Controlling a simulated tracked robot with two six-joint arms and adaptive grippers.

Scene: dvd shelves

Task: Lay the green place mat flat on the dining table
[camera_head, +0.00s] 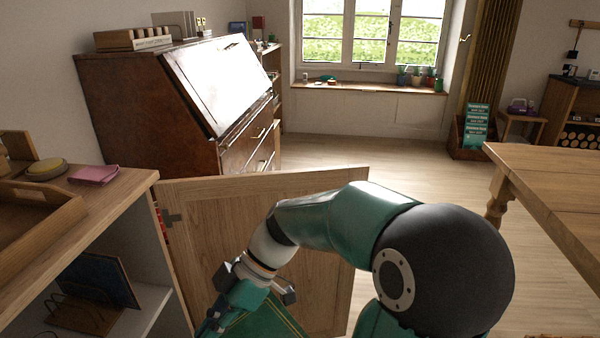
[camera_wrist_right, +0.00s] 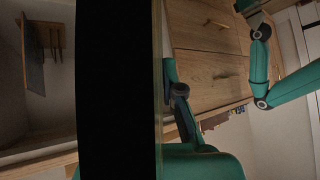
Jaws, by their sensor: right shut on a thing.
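The green place mat (camera_head: 264,322), with thin yellow border lines, shows at the bottom of the head view. My right gripper (camera_head: 212,324) is shut on it, in front of the open cabinet door; its fingertips are partly cut off by the picture's lower edge. In the right wrist view a broad black band fills the left middle; I cannot tell whether it is the mat's dark side. The dining table (camera_head: 560,192) is wooden and stands at the right of the head view, apart from the mat. My left gripper is not in the head view.
The open wooden door (camera_head: 325,270) stands beside the right arm. The cabinet (camera_head: 115,188) at left bears a wooden tray (camera_head: 45,225), a pink cloth (camera_head: 94,175) and a yellow round thing (camera_head: 47,168). A bureau (camera_head: 140,110) stands behind. Floor between bureau and table is clear.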

